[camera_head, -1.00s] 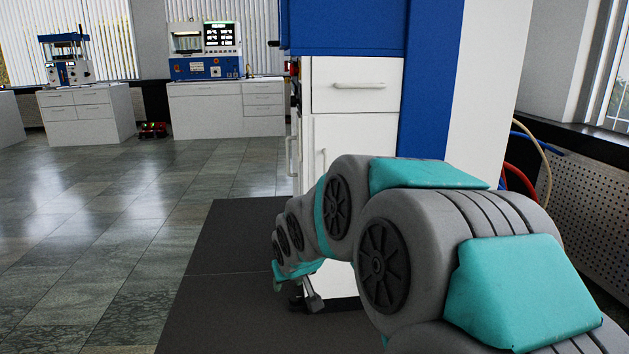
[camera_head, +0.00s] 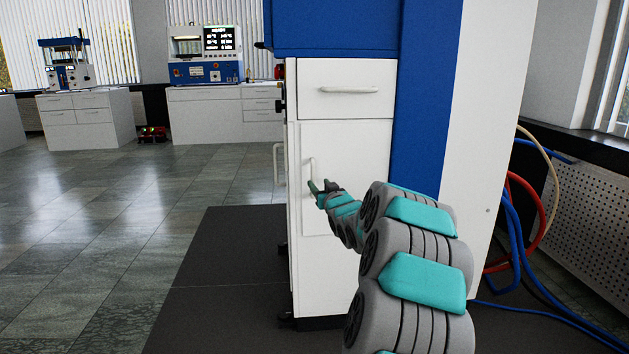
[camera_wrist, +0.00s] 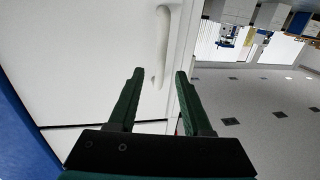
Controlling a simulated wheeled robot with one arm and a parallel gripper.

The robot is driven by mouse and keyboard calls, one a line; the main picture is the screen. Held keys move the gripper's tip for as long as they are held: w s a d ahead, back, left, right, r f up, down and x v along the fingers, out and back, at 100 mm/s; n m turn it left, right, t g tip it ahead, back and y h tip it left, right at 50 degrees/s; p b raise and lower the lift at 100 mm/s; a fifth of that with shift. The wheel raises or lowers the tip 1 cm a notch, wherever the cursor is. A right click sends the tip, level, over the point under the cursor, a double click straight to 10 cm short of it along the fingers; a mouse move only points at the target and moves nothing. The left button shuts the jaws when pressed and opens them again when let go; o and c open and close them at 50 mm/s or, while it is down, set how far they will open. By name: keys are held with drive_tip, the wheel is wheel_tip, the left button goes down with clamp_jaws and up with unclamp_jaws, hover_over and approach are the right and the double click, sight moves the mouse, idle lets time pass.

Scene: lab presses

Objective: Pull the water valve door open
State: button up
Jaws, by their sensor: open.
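The white door (camera_head: 352,155) is on the front of the blue and white cabinet and looks shut. Its slim vertical handle (camera_head: 312,168) is near the door's left edge. In the wrist view the white door panel (camera_wrist: 90,60) fills the left side, and the pale handle (camera_wrist: 163,35) runs down to between the fingertips. My gripper (camera_head: 322,187) is at the handle's lower part in the head view. In the wrist view my gripper (camera_wrist: 159,73) is open, with one green finger on each side of the handle's end. I cannot tell whether either finger touches it.
A drawer (camera_head: 346,89) with a horizontal handle is above the door. The floor left of the cabinet is clear, with a dark mat (camera_head: 225,250) beside it. Blue and red hoses (camera_head: 520,230) hang at the right. Benches with lab machines stand at the back left.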

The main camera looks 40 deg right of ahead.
sight(314, 178)
drive_tip(key=shift+x, duration=2.7)
drive_tip(key=shift+f, duration=0.1)
drive_tip(key=shift+c, duration=0.2)
clamp_jaws()
